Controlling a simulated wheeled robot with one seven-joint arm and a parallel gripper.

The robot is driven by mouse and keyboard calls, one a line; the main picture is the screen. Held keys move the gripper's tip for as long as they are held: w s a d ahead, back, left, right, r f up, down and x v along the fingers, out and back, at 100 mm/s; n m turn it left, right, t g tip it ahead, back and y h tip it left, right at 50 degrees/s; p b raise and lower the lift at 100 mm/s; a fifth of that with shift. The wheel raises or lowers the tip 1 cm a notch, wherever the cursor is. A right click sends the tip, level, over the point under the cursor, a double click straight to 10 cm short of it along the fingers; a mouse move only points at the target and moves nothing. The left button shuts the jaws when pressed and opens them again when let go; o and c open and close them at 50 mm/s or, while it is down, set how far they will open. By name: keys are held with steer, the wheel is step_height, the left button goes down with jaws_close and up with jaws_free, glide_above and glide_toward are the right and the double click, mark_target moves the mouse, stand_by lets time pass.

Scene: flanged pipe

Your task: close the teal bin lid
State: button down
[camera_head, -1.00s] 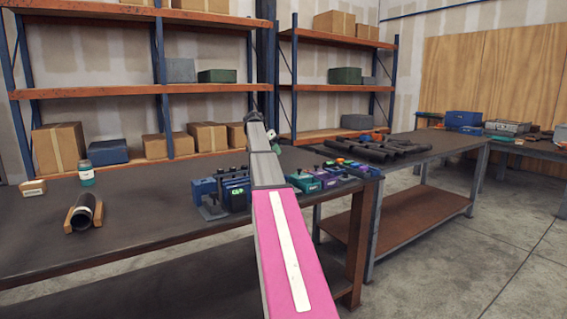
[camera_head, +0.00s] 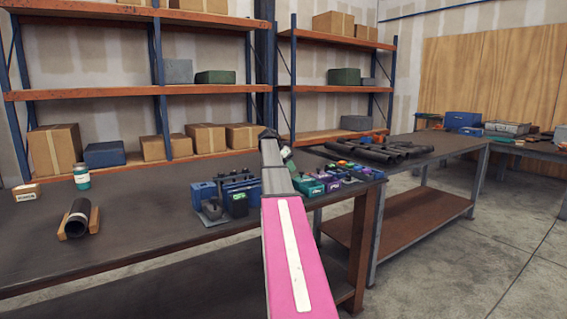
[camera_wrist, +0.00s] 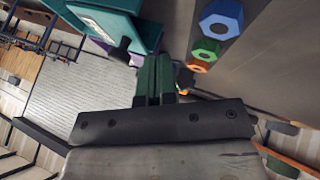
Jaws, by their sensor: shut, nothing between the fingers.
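The teal bin (camera_head: 308,186) sits on the dark workbench, just right of my arm, at the near end of a row of small coloured bins. In the wrist view a teal box with a pale label and a dark knob-like part (camera_wrist: 112,22) fills the upper left, close beyond the fingers. I cannot tell how far its lid stands open. My gripper (camera_wrist: 154,62) has its green fingers together, empty, just below and right of the teal box. In the head view my arm mostly hides the gripper. I cannot tell whether it touches the bin.
Blue, green and orange hex nuts (camera_wrist: 220,18) lie right of the fingers in the wrist view. Blue devices (camera_head: 222,192) stand left of my arm. A black pipe in a wooden cradle (camera_head: 78,218) and a jar (camera_head: 82,178) are farther left. Dark pipes (camera_head: 375,150) lie on the bench behind.

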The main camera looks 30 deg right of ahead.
mark_target(310, 181)
steer(key=shift+s+d, duration=0.2)
steer(key=shift+s, duration=0.45)
steer(key=shift+s+d, duration=0.2)
steer(key=shift+s, duration=0.4)
steer(key=s, duration=0.6)
steer(key=shift+s+d, duration=0.25)
steer(key=shift+s, duration=0.1)
